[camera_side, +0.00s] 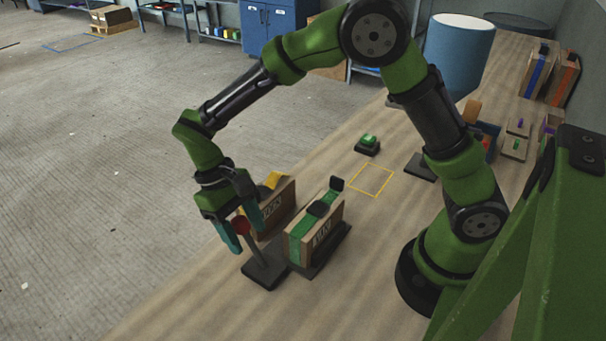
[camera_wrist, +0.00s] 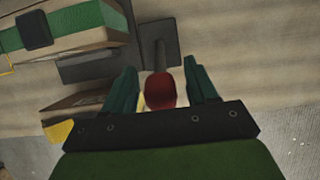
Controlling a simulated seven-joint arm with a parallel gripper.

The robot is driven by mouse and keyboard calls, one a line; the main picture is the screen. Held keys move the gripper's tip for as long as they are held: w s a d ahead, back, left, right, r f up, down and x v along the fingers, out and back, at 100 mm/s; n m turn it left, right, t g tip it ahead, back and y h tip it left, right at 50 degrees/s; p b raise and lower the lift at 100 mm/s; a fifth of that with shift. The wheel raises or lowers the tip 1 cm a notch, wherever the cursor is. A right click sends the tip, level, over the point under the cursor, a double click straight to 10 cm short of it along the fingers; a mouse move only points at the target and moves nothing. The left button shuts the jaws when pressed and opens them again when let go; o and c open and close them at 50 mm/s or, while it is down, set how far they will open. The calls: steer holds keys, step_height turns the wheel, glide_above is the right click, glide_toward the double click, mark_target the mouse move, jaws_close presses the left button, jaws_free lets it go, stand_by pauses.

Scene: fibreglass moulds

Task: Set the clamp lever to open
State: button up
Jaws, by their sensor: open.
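The clamp lever (camera_side: 257,258) is a grey rod with a red knob (camera_side: 240,225), rising tilted from a dark base plate (camera_side: 263,277). In the wrist view the red knob (camera_wrist: 160,91) sits between my fingers and the rod (camera_wrist: 159,55) runs up from it. My gripper (camera_side: 241,226) has teal fingers, which stand apart on either side of the knob. It also shows in the wrist view (camera_wrist: 162,68), with gaps beside the knob. Whether a finger touches it on the far side I cannot tell.
A wooden block with a green strap (camera_side: 316,225) stands right of the lever. A lettered wooden panel (camera_side: 277,207) with a yellow part (camera_side: 271,180) stands behind the gripper. A green button box (camera_side: 368,143) and yellow square outline (camera_side: 371,180) lie further back. The front-left table is clear.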

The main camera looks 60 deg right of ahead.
jaws_close()
stand_by(0.4)
steer(key=shift+s, duration=0.1)
steer(key=shift+s+r+t, duration=0.35)
steer(key=shift+s+t, duration=0.5)
steer(key=shift+t, duration=0.25)
steer(key=s+t, duration=0.3)
steer(key=shift+r, duration=0.15)
steer(key=shift+s+f, duration=0.25)
steer(key=shift+s, duration=0.7)
steer(key=shift+s+f, duration=0.25)
steer(key=shift+s, duration=0.3)
steer(key=shift+s+f, duration=0.25)
steer(key=shift+s, duration=0.25)
